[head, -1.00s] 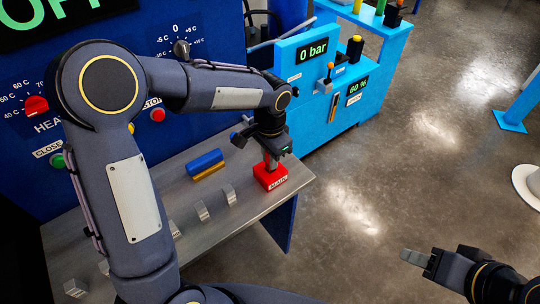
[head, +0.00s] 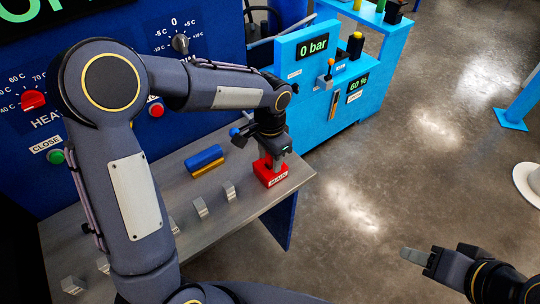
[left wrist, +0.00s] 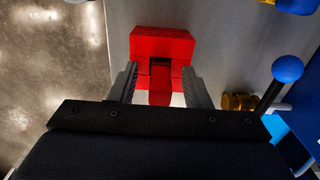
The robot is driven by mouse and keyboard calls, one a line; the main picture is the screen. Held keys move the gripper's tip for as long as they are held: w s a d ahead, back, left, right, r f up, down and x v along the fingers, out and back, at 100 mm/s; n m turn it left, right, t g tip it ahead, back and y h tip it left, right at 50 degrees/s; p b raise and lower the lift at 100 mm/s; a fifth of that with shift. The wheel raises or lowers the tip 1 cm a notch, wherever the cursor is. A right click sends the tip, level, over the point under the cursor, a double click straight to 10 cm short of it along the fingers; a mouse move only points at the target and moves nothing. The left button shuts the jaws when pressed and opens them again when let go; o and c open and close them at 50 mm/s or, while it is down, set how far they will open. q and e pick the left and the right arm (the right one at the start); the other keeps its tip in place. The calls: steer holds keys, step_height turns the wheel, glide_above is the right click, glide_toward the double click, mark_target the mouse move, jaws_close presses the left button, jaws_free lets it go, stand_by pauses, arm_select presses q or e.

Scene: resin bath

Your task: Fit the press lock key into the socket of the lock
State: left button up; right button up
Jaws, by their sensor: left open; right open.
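The red lock block (head: 269,178) with a white label stands near the right end of the grey bench. My left gripper (head: 271,165) is directly above it, open, pointing down. In the left wrist view the block (left wrist: 160,42) has a dark opening. A narrower red piece, apparently the key (left wrist: 160,88), stands at that opening between my open fingers (left wrist: 160,90), with gaps at both sides. Its lower part is hidden, so how deep it sits cannot be told. My right gripper (head: 415,255) is open and empty over the floor, at lower right.
A blue-and-yellow piece (head: 205,160) and several small metal blocks (head: 200,207) are on the bench. A blue ball-topped lever (left wrist: 287,69) is beside the left gripper. A light-blue console (head: 330,85) stands behind.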

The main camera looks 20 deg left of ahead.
arm_select(q)
step_height(320, 180, up, 8)
steer(key=shift+f, duration=0.1)
stand_by(0.4)
step_height(320, 180, up, 12)
steer(key=p, duration=1.1)
